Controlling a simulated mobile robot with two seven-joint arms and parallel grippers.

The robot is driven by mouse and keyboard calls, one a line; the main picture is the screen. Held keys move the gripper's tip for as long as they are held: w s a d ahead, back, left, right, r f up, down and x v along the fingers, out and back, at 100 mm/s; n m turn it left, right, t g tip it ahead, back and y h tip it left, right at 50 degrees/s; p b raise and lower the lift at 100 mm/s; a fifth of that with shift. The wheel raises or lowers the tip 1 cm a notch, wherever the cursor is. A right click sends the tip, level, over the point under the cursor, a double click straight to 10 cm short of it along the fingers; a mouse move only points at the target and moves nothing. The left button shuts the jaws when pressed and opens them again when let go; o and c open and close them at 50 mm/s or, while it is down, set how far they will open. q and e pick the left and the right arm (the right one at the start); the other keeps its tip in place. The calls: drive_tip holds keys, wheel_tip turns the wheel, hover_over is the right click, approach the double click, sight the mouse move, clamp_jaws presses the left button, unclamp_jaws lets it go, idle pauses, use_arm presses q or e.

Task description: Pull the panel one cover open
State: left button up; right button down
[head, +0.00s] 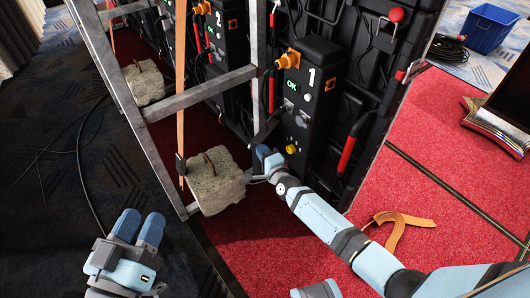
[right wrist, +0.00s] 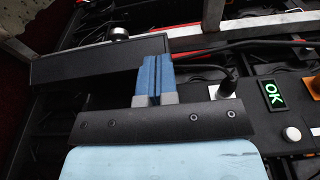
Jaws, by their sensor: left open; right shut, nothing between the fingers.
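Panel one is a black box (head: 310,95) marked with a white 1, with a green OK display, an orange connector on top and a yellow knob low down. The OK display (right wrist: 272,95) also shows at the right of the right wrist view. A black plate with a round knob (right wrist: 100,60), which looks like the cover, lies just beyond the right fingertips; whether they touch it I cannot tell. My right gripper (head: 264,160) is shut and empty at the panel's lower left side; its blue fingers (right wrist: 154,80) are together. My left gripper (head: 139,227) is open and empty, away from the panel.
A grey metal frame (head: 200,92) stands left of panel one, with a stone block (head: 215,185) at its foot. Panel two (head: 225,35) is behind it. Red levers and cables surround the boxes. An orange strap (head: 400,225) lies on the red carpet to the right.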

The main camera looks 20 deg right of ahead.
drive_tip(key=shift+w+a, duration=0.7)
use_arm(q)
drive_tip(key=shift+w+f+b, duration=0.15)
drive_tip(key=shift+f+b, duration=0.25)
drive_tip(key=shift+f, duration=0.2)
use_arm(e)
drive_tip(key=shift+w+a, duration=0.4)
drive_tip(key=shift+w, duration=0.2)
drive_tip(key=shift+s, duration=0.1)
use_arm(q)
drive_tip(key=shift+t, duration=0.8)
drive_tip(key=r+p, duration=0.2)
drive_tip(key=r, duration=0.1)
drive_tip(key=r+p, duration=0.2)
drive_tip(key=shift+s+a+r, duration=0.15)
drive_tip(key=shift+s+a, duration=0.1)
drive_tip(key=shift+a, duration=0.05)
use_arm(e)
drive_tip(key=s+d, duration=0.2)
drive_tip(key=s, duration=1.1)
drive_tip(key=shift+s+d, duration=0.2)
drive_tip(key=shift+d, duration=0.15)
